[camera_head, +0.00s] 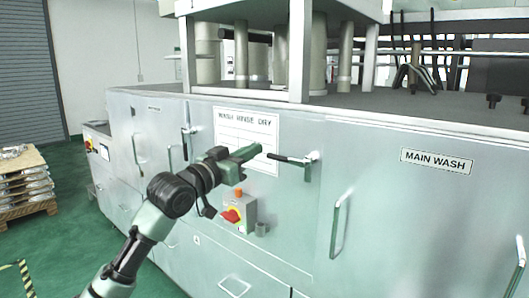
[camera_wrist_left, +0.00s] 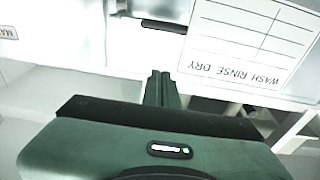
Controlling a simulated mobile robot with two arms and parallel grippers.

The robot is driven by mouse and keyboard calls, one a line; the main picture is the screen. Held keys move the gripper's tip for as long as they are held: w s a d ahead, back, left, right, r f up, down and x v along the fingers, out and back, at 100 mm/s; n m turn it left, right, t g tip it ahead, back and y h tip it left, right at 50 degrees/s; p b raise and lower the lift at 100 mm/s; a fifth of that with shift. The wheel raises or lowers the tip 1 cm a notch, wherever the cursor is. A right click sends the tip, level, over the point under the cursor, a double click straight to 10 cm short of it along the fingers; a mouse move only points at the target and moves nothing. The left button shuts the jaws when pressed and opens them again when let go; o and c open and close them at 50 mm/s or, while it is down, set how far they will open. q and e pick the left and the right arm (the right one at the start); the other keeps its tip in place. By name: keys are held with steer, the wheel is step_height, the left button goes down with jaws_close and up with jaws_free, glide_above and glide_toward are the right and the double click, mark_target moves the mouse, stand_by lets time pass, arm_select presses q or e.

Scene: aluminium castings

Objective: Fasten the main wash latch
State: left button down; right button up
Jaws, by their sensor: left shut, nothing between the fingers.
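The main wash latch (camera_head: 292,160) is a lever with a black grip. It sticks out left, roughly level, from a metal mount at the left edge of the door marked MAIN WASH (camera_head: 437,161). My left gripper (camera_head: 257,149) is shut and empty, in front of the WASH RINSE DRY sheet, just left of the black grip's free end. It looks apart from the lever, though the depth gap is hard to judge. In the left wrist view, the shut fingers (camera_wrist_left: 162,78) point toward the panel, and a black bar (camera_wrist_left: 163,26), apparently the grip, lies beyond them. My right gripper is not in view.
The door has a vertical handle (camera_head: 341,225). Another latch (camera_head: 187,142) is further left on the machine. A pallet with stacked castings (camera_head: 25,185) stands on the green floor at far left.

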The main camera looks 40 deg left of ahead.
arm_select(q)
steer(key=w+r+p, duration=0.2)
steer(key=w+p, duration=0.2)
steer(key=w, duration=0.5)
steer(key=f, duration=0.4)
steer(key=shift+s+d+f+p, duration=0.2)
steer(key=shift+d+f+p, duration=0.1)
steer(key=shift+d+f, duration=0.05)
